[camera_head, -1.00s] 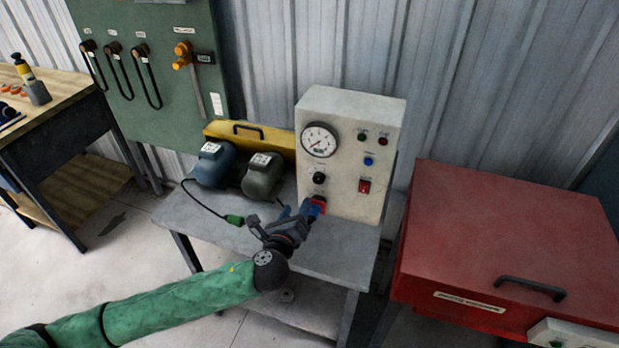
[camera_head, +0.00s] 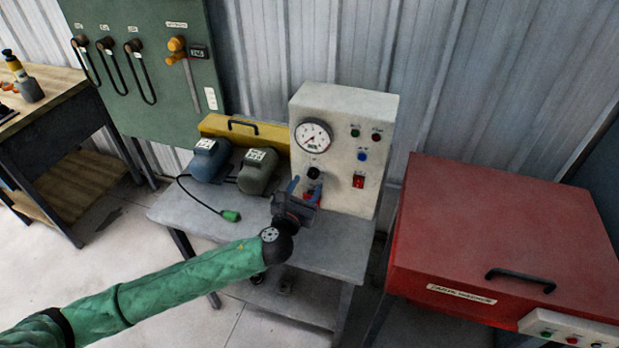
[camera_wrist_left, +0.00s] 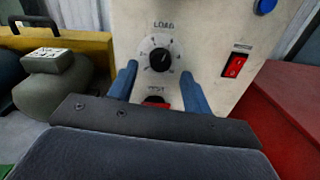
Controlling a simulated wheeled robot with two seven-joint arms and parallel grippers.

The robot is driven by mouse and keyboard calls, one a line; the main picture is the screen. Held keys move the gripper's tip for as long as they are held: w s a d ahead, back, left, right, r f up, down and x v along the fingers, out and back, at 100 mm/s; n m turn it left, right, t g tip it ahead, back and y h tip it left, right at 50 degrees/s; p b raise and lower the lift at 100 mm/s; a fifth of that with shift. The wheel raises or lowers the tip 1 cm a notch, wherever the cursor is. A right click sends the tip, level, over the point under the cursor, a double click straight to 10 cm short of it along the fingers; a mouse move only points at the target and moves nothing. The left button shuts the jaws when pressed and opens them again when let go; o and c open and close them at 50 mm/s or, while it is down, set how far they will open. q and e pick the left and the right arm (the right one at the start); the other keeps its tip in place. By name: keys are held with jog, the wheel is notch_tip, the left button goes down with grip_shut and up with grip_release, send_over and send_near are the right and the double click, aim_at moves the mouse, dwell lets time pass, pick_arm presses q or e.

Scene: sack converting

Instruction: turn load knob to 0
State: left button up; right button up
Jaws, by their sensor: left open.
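The load knob (camera_head: 314,173) is a small black round knob on the pale test panel (camera_head: 375,115), below the round gauge. My left gripper (camera_head: 305,188) is open and empty, in front of the panel and just below the knob. In the left wrist view its blue fingers (camera_wrist_left: 160,82) stand apart to the lower left and lower right of the knob, not closed on it. My right gripper is not in view.
A red socket (camera_wrist_left: 156,101) sits below the knob, partly hidden by my gripper. A red switch (camera_head: 358,181) is to its right. Two motors (camera_head: 258,171) and a cable with a green plug (camera_head: 231,215) lie left on the bench (camera_head: 335,235). A red cabinet (camera_head: 500,225) stands right.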

aim_at(313, 174)
pick_arm(q)
jog(key=shift+p+x, duration=0.3)
jog(key=shift+x, duration=1.1)
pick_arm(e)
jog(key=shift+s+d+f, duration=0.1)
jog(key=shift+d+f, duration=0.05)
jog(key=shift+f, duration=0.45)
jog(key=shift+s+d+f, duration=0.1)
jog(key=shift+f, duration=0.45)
pick_arm(q)
jog(key=c, duration=1)
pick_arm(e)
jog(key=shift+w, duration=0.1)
pick_arm(q)
jog(key=shift+o, duration=0.2)
